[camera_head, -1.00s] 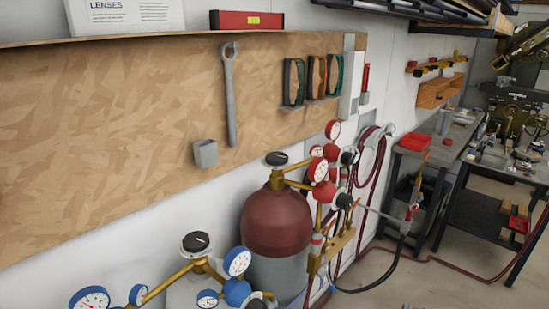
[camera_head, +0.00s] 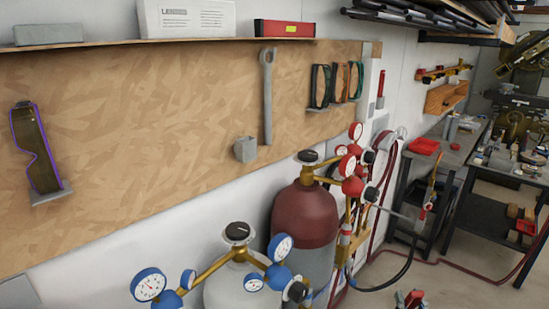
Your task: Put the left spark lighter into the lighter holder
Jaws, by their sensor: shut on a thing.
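A small grey open-topped box (camera_head: 245,149) is fixed to the wooden wall board, left of the lower end of a hanging wrench. It looks like the lighter holder, but I cannot be sure. Nothing sticks out of its top, and its inside is not visible. I cannot make out a spark lighter.
The wooden board (camera_head: 180,105) bears a grey wrench (camera_head: 267,98), dark glasses with a purple edge (camera_head: 35,148) and several more glasses. A maroon cylinder (camera_head: 305,218) and a pale cylinder (camera_head: 235,288) with gauges stand below. A small red object (camera_head: 411,299) shows at the bottom edge.

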